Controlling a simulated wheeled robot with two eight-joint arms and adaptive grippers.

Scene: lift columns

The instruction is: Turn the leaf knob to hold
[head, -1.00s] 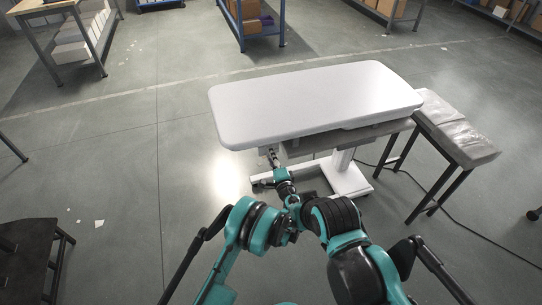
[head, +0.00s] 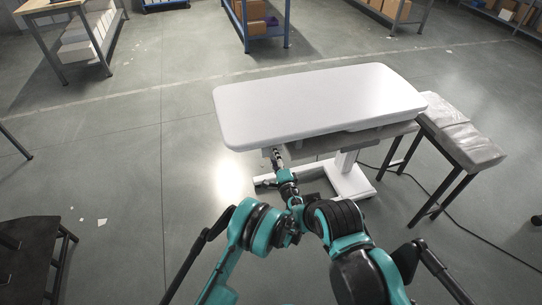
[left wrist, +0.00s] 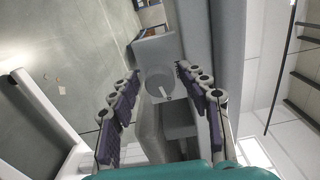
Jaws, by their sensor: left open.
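The white lift table (head: 320,100) stands in the middle of the head view on a white column and foot. In the left wrist view, a round grey knob (left wrist: 157,80) with a pale pointer sits on a grey part under the table. My left gripper (left wrist: 158,72) is open, with its two dark padded fingers on either side of the knob. I cannot tell whether they touch it. In the head view my left gripper (head: 277,158) reaches below the table's front edge, and the knob is not distinguishable there. My right gripper is not in view.
A bench with a plastic-wrapped top (head: 465,143) stands close to the table's right side. A dark cable (head: 470,238) runs over the floor at right. A dark step-like stand (head: 30,255) is at lower left.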

